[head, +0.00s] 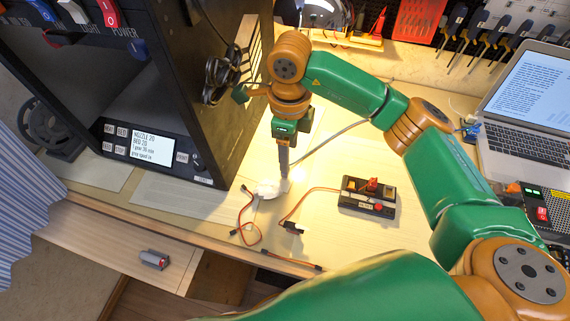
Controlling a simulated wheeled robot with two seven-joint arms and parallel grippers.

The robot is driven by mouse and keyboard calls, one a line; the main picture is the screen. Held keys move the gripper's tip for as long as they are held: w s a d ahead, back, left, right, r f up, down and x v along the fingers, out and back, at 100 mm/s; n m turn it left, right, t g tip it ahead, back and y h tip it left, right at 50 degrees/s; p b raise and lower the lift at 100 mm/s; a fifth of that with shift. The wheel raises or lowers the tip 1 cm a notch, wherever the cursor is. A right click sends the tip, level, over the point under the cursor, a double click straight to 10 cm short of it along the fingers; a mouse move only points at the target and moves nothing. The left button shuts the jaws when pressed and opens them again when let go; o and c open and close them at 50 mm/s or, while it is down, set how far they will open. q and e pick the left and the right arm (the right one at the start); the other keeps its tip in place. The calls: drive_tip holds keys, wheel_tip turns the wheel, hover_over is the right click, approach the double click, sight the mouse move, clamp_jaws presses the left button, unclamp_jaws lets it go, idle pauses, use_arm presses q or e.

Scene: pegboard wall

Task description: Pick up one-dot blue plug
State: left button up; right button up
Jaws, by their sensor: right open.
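My right gripper (284,172) points down over the lit worktop. Its fingers show edge-on, narrow and grey, and I see nothing held between them. A small white object (267,188) lies just below and left of the fingertips; I cannot tell whether they touch it. I cannot make out a blue plug with one dot. Red-brown leads with small dark ends lie in front of the gripper, one at the left (248,222) and one at the right (294,226). My left gripper is out of view.
A black box (367,198) with a red knob stands right of the gripper. A dark machine with a screen (143,143) rises at the left. A laptop (525,108) stands at the right. A small grey-and-red part (153,259) lies near the lower left.

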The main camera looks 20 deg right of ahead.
drive_tip(key=f, duration=0.3)
drive_tip(key=f+p, duration=0.1)
drive_tip(key=shift+s+a+f, duration=0.2)
drive_tip(key=shift+a+f, duration=0.1)
drive_tip(key=shift+a, duration=0.1)
drive_tip(key=shift+w+f, duration=0.1)
drive_tip(key=shift+f, duration=0.3)
clamp_jaws()
drive_tip(key=shift+r, duration=0.1)
